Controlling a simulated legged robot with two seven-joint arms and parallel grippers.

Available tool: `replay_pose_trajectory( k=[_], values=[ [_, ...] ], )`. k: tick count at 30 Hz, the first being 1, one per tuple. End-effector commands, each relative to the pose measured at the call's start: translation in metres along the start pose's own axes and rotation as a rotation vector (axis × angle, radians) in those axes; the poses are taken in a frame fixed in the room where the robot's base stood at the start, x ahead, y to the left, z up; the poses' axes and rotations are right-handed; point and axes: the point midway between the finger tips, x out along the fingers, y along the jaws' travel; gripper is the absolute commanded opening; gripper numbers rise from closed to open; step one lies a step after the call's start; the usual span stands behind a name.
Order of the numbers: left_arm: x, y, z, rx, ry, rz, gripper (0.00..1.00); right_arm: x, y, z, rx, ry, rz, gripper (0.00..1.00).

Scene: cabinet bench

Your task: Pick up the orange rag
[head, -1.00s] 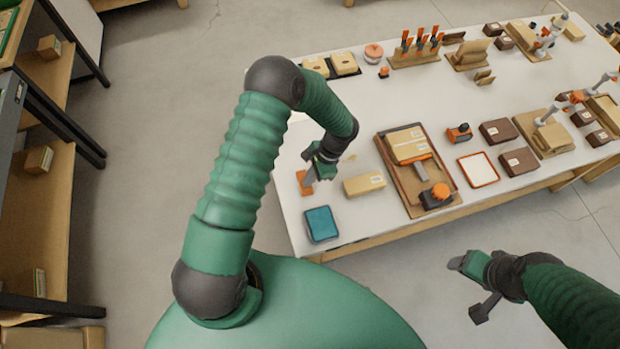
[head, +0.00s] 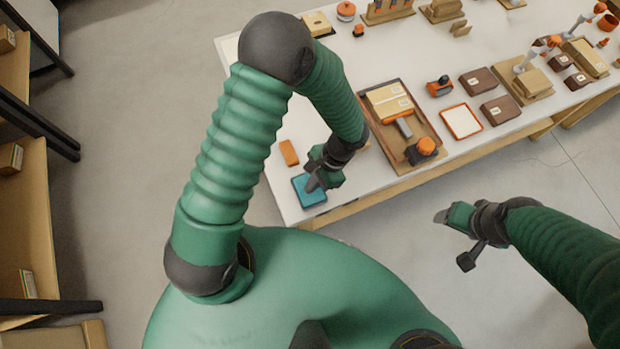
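The orange rag (head: 289,153) is a small flat orange rectangle lying on the white table near its left front edge. My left gripper (head: 318,187) is over the blue square item (head: 307,197) and partly covers it. It is to the right of and nearer me than the rag, apart from it. Its fingers are seen from above against the dark wrist, so their gap is unclear. My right gripper (head: 453,240) hangs in the air off the table's front edge, with its fingers spread and nothing between them.
A brown tray (head: 413,164) holding a cardboard box (head: 389,101) and tools lies right of my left gripper. An orange-rimmed white tray (head: 461,122) and brown boxes lie beyond. Shelves (head: 30,200) stand at the left. The floor between them and the table is clear.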

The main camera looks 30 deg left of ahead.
Motion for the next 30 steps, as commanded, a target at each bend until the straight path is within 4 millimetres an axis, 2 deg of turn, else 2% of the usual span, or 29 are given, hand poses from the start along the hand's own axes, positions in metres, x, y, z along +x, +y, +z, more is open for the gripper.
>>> replay_pose_trajectory(
  k=[3,4,21,30],
  values=[
    [-0.0004,0.0005,-0.0007,0.001,-0.001,0.0,0.0,-0.0001,0.0001,0.0,0.0,0.0,0.0,0.67],
    [-0.0004,0.0005,-0.0008,0.001,-0.001,-0.001,0.03,-0.0001,0.0002,0.0,0.001,0.0,0.0,0.67],
    [0.0001,-0.0005,-0.0002,0.001,0.0,0.0,0.78,-0.0001,0.0001,0.0,0.0,0.0,0.0,0.67],
    [-0.0005,-0.0004,-0.0003,0.001,0.0,0.0,0.8,-0.0001,0.0002,0.0,0.001,0.0,0.0,0.67]
  ],
)
